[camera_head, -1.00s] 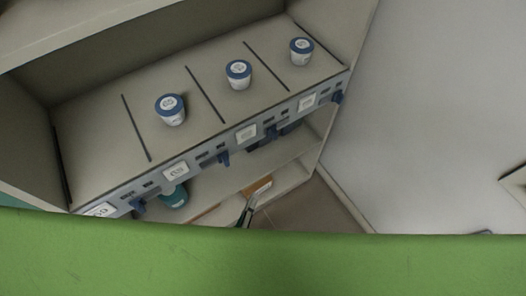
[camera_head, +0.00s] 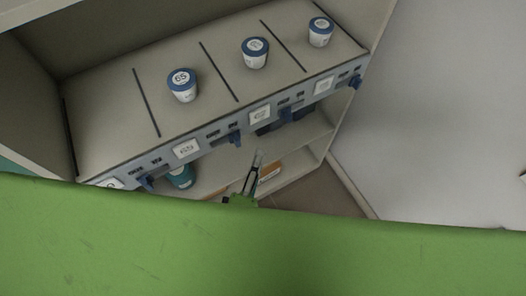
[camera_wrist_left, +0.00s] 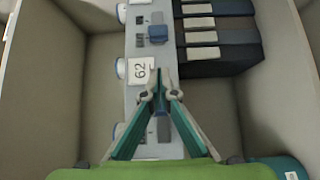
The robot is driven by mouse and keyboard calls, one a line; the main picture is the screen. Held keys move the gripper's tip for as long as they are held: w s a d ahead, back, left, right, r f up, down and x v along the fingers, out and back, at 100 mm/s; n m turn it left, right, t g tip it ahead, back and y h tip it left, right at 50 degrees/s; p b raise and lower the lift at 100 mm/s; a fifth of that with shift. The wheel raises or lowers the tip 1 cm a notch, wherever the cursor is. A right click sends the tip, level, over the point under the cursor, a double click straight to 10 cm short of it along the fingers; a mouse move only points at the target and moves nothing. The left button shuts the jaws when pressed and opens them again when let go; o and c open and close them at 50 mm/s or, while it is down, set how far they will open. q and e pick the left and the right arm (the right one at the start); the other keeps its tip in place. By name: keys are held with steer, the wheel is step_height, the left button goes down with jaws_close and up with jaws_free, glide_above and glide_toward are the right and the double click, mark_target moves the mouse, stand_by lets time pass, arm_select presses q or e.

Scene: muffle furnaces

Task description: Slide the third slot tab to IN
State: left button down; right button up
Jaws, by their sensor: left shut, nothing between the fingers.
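A grey label strip (camera_head: 212,131) runs along the shelf front, with several blue slot tabs. One blue tab (camera_head: 235,139) hangs left of the middle white label (camera_head: 260,114); another blue tab (camera_head: 291,115) is right of that label. Which is the third slot's tab is not clear. My left gripper (camera_head: 257,160) is below the strip, shut and empty. In the left wrist view, its fingers (camera_wrist_left: 160,78) converge over the strip beside the label reading 62 (camera_wrist_left: 140,71). A blue tab (camera_wrist_left: 160,104) shows between the finger bases; another blue tab (camera_wrist_left: 157,35) is farther up. My right gripper is not seen.
White cups with blue lids (camera_head: 183,86) stand on the shelf between dark divider lines. Dark boxes (camera_wrist_left: 215,45) stand beside the strip in the left wrist view. A teal container (camera_head: 181,177) sits on the lower shelf. The pale floor at right is clear.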

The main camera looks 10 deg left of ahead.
arm_select(q)
glide_toward(284, 115)
steer(key=w+a, duration=0.2)
steer(key=w, duration=0.1)
steer(key=shift+w+d+f+b, duration=0.15)
steer(key=shift+w+d+b, duration=0.35)
steer(key=shift+w+d, duration=0.95)
steer(key=shift+d, duration=0.05)
